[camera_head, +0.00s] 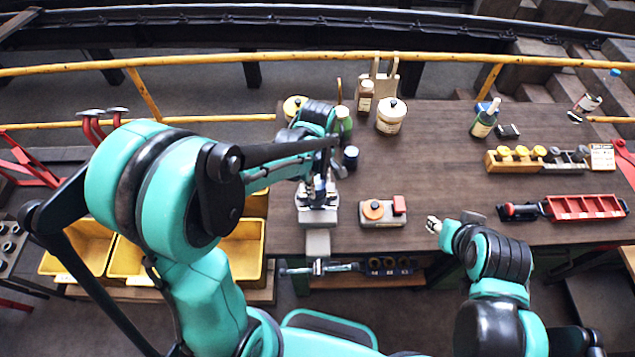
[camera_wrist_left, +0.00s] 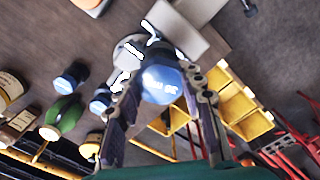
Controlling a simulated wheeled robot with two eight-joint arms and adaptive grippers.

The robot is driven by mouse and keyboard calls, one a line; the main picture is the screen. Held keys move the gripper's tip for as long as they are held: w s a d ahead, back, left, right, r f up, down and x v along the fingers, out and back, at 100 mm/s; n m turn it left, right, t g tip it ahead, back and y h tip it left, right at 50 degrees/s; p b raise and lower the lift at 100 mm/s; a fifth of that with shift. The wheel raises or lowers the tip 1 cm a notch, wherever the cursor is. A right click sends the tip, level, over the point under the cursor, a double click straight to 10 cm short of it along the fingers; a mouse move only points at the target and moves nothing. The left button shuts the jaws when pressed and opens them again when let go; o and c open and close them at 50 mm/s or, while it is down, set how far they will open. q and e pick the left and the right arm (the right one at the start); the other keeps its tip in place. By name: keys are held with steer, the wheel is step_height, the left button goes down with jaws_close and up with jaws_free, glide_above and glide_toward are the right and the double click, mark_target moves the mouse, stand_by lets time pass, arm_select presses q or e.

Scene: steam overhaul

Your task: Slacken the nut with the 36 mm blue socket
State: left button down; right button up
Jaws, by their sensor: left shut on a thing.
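The blue socket (camera_wrist_left: 162,84), with white lettering that seems to read 36, is between the two fingers of my left gripper (camera_wrist_left: 165,105) in the left wrist view. The gripper is shut on it. In the head view my left gripper (camera_head: 322,182) is low over the grey vise (camera_head: 318,242) at the table's front edge, and the socket is mostly hidden by the fingers. The nut is hidden; I cannot tell whether the socket is seated on it. My right gripper (camera_head: 436,226) is near the table's front edge, too small to tell its state.
Another blue cylinder (camera_head: 351,157) stands just behind the vise, with a green bottle (camera_head: 344,124) farther back. A grey box with an orange disc (camera_head: 373,209) is to the right. A red tray (camera_head: 585,207) lies far right. Yellow bins (camera_head: 243,250) are at left. The middle of the table is clear.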

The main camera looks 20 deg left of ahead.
arm_select(q)
steer(key=n, duration=0.4)
steer(key=shift+b, duration=0.3)
steer(key=shift+n, duration=0.5)
steer(key=n, duration=0.3)
steer(key=shift+b, duration=0.3)
steer(key=shift+n, duration=0.6)
steer(key=shift+m, duration=0.3)
steer(key=shift+r, duration=0.1)
